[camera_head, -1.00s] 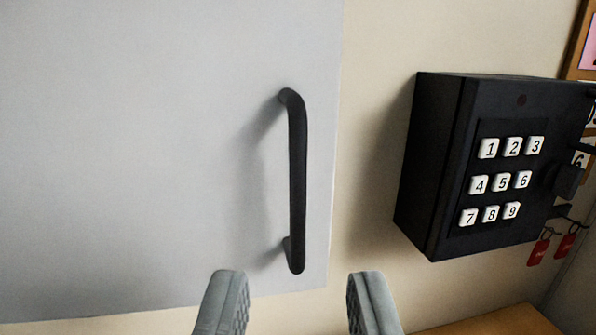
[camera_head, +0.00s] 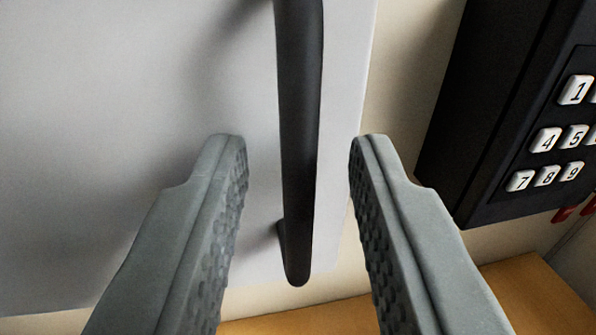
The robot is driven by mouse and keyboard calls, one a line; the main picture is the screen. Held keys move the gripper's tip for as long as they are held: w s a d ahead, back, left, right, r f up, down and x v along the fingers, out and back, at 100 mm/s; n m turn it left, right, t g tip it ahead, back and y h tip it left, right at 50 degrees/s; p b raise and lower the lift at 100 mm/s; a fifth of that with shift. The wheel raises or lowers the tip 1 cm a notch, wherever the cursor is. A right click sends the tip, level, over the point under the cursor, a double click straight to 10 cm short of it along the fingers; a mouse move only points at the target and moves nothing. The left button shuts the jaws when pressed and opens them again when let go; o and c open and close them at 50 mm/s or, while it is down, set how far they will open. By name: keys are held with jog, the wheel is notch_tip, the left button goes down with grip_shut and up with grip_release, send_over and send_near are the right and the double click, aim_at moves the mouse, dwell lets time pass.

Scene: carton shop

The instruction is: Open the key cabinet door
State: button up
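The light grey cabinet door (camera_head: 110,130) fills the left of the view and looks shut against the cream wall. Its black vertical bar handle (camera_head: 298,130) stands near the door's right edge; its top end is out of view. My gripper (camera_head: 290,145) is open, with one grey ridged finger on each side of the handle's lower part. Gaps show between the handle and both fingers, so neither seems to touch it.
A black keypad box (camera_head: 490,110) with white number keys is on the wall to the right, close to my right finger. Red key tags (camera_head: 564,214) hang below it. A wooden surface (camera_head: 525,290) lies at the lower right.

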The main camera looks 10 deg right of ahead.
jog(key=shift+c, duration=0.2)
grip_shut()
jog(key=shift+s, duration=0.15)
